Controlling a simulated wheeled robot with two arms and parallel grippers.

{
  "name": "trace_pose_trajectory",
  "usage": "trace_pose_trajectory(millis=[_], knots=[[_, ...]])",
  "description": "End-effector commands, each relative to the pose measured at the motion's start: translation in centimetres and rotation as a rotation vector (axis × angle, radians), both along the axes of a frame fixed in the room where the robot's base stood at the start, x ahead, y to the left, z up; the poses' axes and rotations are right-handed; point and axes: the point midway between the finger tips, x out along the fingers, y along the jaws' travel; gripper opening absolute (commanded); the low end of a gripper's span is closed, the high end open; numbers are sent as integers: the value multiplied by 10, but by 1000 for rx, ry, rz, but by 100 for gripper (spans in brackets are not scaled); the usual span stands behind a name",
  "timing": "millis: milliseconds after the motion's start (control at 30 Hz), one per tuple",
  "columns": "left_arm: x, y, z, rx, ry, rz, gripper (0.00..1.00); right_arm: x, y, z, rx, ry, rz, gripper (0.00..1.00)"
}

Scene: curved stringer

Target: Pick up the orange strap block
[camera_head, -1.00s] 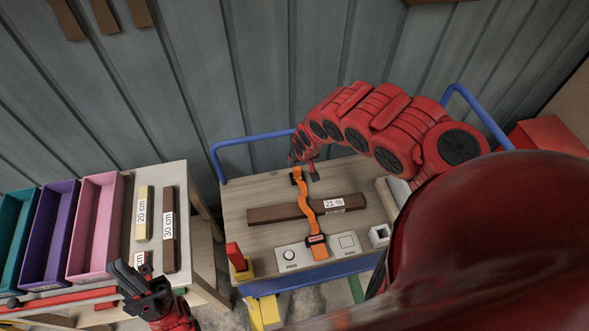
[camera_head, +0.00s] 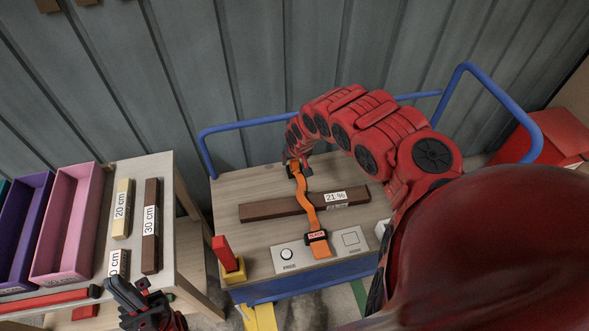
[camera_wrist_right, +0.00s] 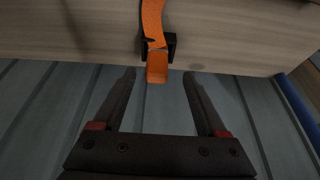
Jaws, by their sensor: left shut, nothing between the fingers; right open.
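An orange strap (camera_head: 309,205) lies across a dark brown bar labelled 21.96 (camera_head: 280,207) on the wooden cart top. Its near end has a buckle (camera_head: 317,236). Its far end passes a black clip, and an orange block (camera_wrist_right: 157,66) sticks out at the cart's edge in the right wrist view. My right gripper (camera_wrist_right: 160,92) is open, its two fingers on either side of the line of the block, with the tips about level with it. In the head view the right gripper (camera_head: 298,163) is partly hidden at the strap's far end. My left gripper (camera_head: 131,290) is shut and empty at lower left.
The cart's blue rail (camera_head: 245,124) runs around the back. A grey panel (camera_head: 320,250) with a round button and a red-and-yellow block (camera_head: 228,260) lie at the front. A left table holds pink (camera_head: 70,220) and purple bins and labelled bars.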

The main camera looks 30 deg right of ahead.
Motion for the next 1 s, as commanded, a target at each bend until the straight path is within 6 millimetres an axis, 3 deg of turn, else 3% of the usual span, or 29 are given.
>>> trace_pose_trajectory(millis=[133,400,767,1000], knots=[[0,0,-12,0,0,0,0,7,-4,-17,2,2,-1,75],[0,0,-16,0,0,0,0,21,-8,-40,4,0,1,75],[0,0,-16,0,0,0,0,23,-11,-44,-2,2,0,75],[0,0,-16,0,0,0,0,23,-11,-44,-1,1,1,32]])
